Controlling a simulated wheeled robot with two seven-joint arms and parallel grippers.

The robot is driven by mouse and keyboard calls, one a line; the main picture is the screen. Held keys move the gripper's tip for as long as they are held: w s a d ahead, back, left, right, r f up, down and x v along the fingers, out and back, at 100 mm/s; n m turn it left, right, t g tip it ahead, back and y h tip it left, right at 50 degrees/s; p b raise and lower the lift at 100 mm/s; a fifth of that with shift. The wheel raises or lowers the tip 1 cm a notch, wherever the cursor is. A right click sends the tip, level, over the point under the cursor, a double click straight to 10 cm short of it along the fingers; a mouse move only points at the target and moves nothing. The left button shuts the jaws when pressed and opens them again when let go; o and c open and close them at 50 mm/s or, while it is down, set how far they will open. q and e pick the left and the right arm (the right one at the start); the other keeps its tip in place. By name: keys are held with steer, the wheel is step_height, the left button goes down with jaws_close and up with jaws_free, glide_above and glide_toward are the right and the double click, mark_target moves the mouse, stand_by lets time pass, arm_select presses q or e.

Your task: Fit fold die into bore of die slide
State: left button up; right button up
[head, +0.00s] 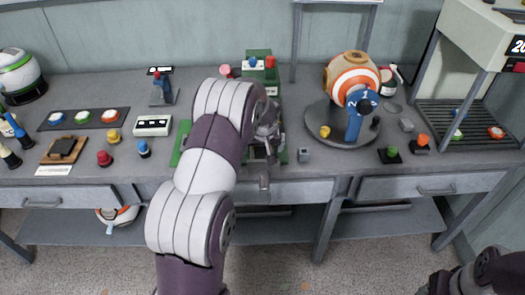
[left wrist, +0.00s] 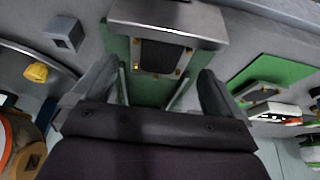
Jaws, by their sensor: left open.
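My left gripper (left wrist: 158,84) is open, its two fingers apart over the green base (left wrist: 150,88) of the press. In the left wrist view a grey metal block (left wrist: 168,16), which looks like the die slide, lies just beyond the fingertips. A dark square part with small brass dots (left wrist: 160,56) shows at it, between the fingers; I cannot tell whether this is the bore or a die. Nothing is clearly held. In the head view my left arm covers much of the press (head: 257,58). I cannot pick out the fold die for certain.
A small grey cube with a dark recess (left wrist: 63,33) stands beside the base. A yellow knob-like piece (left wrist: 36,73) is close to it. An orange-and-white ball machine (head: 352,75) stands right of the press. A wooden board with a dark block (head: 67,147) lies left.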

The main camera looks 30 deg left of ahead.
arm_select(q)
steer(key=v, duration=0.8)
steer(key=shift+s+d+r, duration=0.1)
steer(key=shift+r, duration=0.25)
steer(key=s+d+m+g+p, duration=0.1)
steer(key=s+d+m, duration=0.1)
steer(key=s+d, duration=0.2)
steer(key=s+d+r+m+h+p, duration=0.1)
steer(key=s+d, duration=0.4)
steer(key=s, duration=0.6)
steer(key=s+d+m+g+h+p, duration=0.1)
steer(key=s+d+m+p, duration=0.1)
steer(key=s+d, duration=0.3)
steer(key=s+m, duration=0.1)
steer(key=s, duration=0.2)
steer(key=shift+r+g, duration=0.2)
steer(key=shift+g, duration=0.1)
